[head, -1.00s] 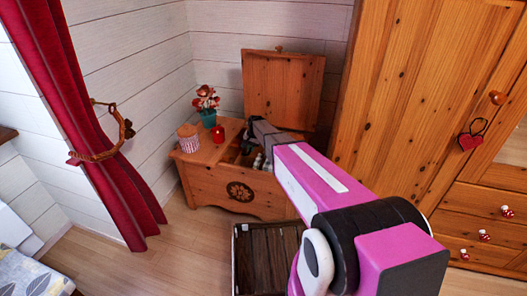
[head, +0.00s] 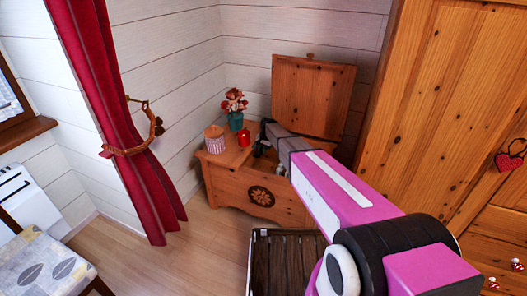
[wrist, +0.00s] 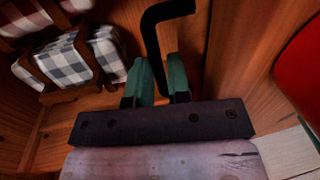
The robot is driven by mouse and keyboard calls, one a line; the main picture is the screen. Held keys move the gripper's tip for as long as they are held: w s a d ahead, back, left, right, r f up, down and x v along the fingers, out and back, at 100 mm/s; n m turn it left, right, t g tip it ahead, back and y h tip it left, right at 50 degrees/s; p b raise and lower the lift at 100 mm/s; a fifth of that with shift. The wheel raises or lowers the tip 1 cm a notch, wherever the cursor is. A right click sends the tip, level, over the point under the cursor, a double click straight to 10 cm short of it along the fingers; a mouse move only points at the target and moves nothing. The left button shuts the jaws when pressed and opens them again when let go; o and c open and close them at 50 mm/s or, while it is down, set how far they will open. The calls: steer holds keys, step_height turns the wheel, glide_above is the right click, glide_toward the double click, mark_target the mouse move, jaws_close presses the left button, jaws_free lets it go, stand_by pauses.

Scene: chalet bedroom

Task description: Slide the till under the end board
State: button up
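The open wooden chest (head: 230,185) stands in the corner, its lid (head: 312,95) raised. Its end board (head: 217,158) covers the left end and carries a red candle, a striped jar and a flower pot. My gripper (head: 259,151) is at the opening beside the end board, largely hidden by my arm in the head view. In the wrist view my green fingertips (wrist: 162,80) stand on either side of a black bent rod (wrist: 156,45) and look closed on it. I cannot tell whether the rod is the till's handle; the till's outline is not clear.
Checkered cloths (wrist: 75,60) lie beside wooden slats in the wrist view. The red candle (head: 244,139) stands near the end board's inner edge, close to my gripper. A dark slatted crate (head: 285,262) stands on the floor before the chest. A wardrobe (head: 440,110) is at the right.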

steer(key=o, duration=0.3)
steer(key=shift+w+a, duration=0.1)
steer(key=shift+a, duration=0.1)
step_height(320, 180, up, 11)
steer(key=d, duration=0.2)
steer(key=shift+s+f, duration=0.15)
steer(key=shift+s, duration=0.25)
steer(key=s+d+r+n, duration=0.1)
steer(key=s+d, duration=0.5)
steer(key=s, duration=0.6)
steer(key=s+d+r+n+h, duration=0.1)
steer(key=s+d+n, duration=0.1)
steer(key=s+d, duration=0.5)
steer(key=s+d+r+n, duration=0.1)
steer(key=s+d, duration=0.6)
steer(key=s, duration=1.2)
steer(key=shift+d+g+h, duration=0.2)
steer(key=shift+g+h, duration=0.2)
